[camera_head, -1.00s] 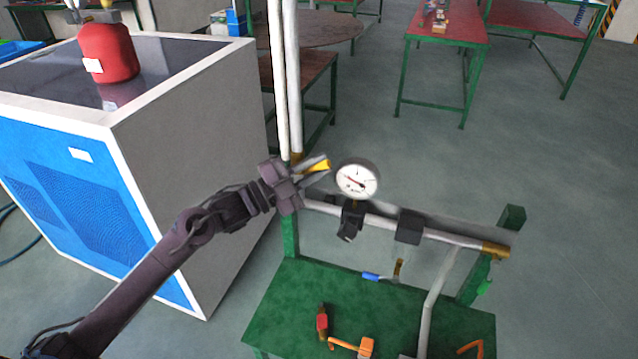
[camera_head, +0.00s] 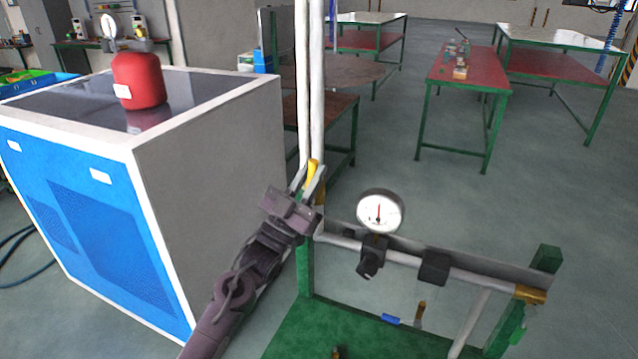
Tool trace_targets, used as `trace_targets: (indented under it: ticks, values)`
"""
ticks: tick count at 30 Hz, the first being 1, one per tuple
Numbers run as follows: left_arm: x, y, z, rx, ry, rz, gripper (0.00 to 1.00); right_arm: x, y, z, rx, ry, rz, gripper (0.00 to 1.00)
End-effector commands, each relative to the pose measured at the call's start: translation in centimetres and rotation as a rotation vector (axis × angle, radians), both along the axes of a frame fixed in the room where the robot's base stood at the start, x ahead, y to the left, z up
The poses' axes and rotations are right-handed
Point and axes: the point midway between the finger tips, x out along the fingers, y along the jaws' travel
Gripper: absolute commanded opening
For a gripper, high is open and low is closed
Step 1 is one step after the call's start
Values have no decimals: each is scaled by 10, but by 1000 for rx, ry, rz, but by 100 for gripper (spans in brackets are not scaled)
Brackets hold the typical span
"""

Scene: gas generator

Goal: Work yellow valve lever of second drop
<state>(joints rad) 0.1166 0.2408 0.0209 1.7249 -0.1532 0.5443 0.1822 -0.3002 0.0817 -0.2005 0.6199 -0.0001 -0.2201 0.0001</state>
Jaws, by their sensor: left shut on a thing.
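The yellow valve lever (camera_head: 313,168) stands nearly upright beside the white vertical pipes, at the left end of the horizontal pipe (camera_head: 340,241). My left gripper (camera_head: 308,182) reaches up from below and is shut on this lever, with one finger on each side. The valve body below the lever is partly hidden by my gripper. A round pressure gauge (camera_head: 380,211) stands on the pipe to the right, its needle pointing about straight up. My right gripper is out of view.
A green workbench (camera_head: 335,335) lies below the pipe, with a blue-handled tool (camera_head: 390,319) on it. A blue and grey cabinet (camera_head: 215,170) with a red tank (camera_head: 139,80) on top stands close on the left. Open floor lies behind the gauge.

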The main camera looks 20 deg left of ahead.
Motion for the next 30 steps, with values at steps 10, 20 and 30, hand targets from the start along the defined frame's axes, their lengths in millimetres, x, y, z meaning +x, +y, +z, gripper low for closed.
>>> trace_targets:
  ticks: [10,20,30]
  values:
    - [1,10,-1,-140,9,1,0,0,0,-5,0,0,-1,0]
    - [1,12,-1,-166,10,1,0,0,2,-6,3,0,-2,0]
    - [1,12,0,-164,9,1,30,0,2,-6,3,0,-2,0]
